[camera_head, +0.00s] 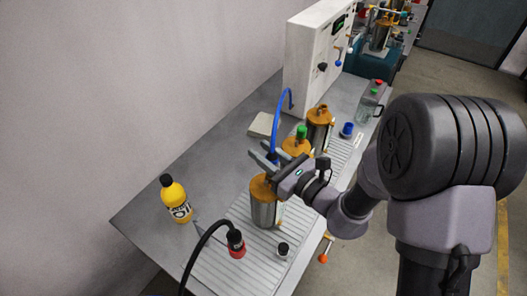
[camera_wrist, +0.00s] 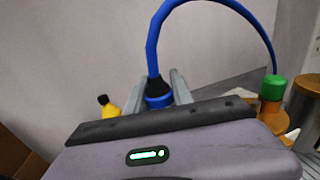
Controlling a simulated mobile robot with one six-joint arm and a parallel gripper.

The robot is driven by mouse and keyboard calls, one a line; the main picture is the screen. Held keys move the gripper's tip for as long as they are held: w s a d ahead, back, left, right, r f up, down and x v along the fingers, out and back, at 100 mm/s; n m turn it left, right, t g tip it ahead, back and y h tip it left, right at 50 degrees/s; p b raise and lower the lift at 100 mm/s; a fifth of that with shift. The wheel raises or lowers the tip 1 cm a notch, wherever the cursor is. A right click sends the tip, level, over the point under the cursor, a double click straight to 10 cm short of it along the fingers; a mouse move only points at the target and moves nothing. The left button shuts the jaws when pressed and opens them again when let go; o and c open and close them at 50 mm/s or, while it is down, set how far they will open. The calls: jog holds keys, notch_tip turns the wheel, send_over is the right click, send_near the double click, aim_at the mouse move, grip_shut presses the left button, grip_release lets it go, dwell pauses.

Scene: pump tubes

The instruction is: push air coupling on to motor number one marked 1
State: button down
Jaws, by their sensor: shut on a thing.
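The air coupling (camera_wrist: 158,100) is a blue and black fitting on the end of a blue hose. My gripper (camera_wrist: 160,92) is shut on it and holds it upright. In the head view the coupling (camera_head: 272,158) shows only partly behind the fingers. My gripper (camera_head: 265,157) is above and behind the nearest motor (camera_head: 265,207), a steel cylinder with an orange top. A second motor with a green cap (camera_head: 300,132) stands just beyond, and a third motor (camera_head: 320,130) stands behind that. I cannot read any number on the motors.
A white control box (camera_head: 308,60) stands at the back of the table with the blue hose (camera_head: 277,115) beside it.

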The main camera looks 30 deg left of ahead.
jog(key=shift+f, duration=0.2)
jog(key=c, duration=1)
grip_release()
jog(key=shift+c, duration=0.2)
jog(key=p+v, duration=0.1)
jog(key=v, duration=1.6)
jog(key=shift+d, duration=0.2)
jog(key=shift+r, duration=0.1)
